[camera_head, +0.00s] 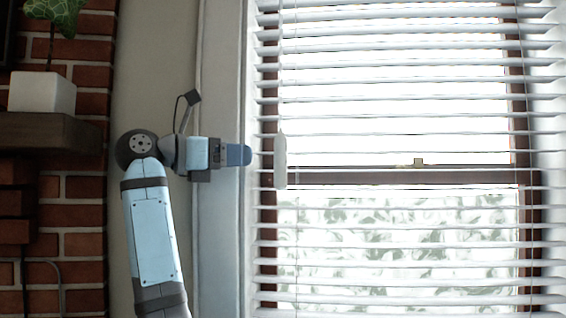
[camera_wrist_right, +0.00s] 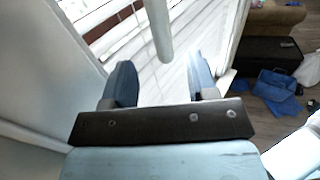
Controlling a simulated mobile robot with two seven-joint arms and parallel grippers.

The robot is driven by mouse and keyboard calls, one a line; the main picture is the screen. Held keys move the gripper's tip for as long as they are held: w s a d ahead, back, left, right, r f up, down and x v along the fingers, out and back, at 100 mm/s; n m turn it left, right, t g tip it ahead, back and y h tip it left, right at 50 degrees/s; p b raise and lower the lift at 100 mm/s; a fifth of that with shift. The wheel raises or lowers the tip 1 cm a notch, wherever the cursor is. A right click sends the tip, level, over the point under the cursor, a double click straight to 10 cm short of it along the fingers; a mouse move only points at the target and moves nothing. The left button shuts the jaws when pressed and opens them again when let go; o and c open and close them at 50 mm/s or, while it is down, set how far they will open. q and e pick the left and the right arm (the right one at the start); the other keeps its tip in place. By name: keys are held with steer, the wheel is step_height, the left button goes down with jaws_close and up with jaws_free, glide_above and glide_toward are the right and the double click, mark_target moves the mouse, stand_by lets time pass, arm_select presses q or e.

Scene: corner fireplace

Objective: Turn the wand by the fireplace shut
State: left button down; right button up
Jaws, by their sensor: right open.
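The wand (camera_head: 280,160) is a pale upright rod hanging in front of the blinds (camera_head: 400,100) at the window's left side. It also shows in the right wrist view (camera_wrist_right: 158,28), at the top, a little ahead of the space between the fingertips. The slats stand apart, with the bright window showing between them. My right gripper (camera_head: 241,155) points right toward the wand, with a small gap in the head view. In the right wrist view its blue fingers (camera_wrist_right: 160,76) are spread and nothing is between them. My left gripper is not in view.
A brick fireplace wall (camera_head: 80,75) with a dark mantel (camera_head: 55,133) and a white plant pot (camera_head: 42,92) stands at the left. The white window frame (camera_head: 222,240) runs behind my right gripper. Blue items (camera_wrist_right: 277,90) lie on the floor in the wrist view.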

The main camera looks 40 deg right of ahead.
mark_target(286, 159)
steer(key=x, duration=1.2)
steer(key=c, duration=0.9)
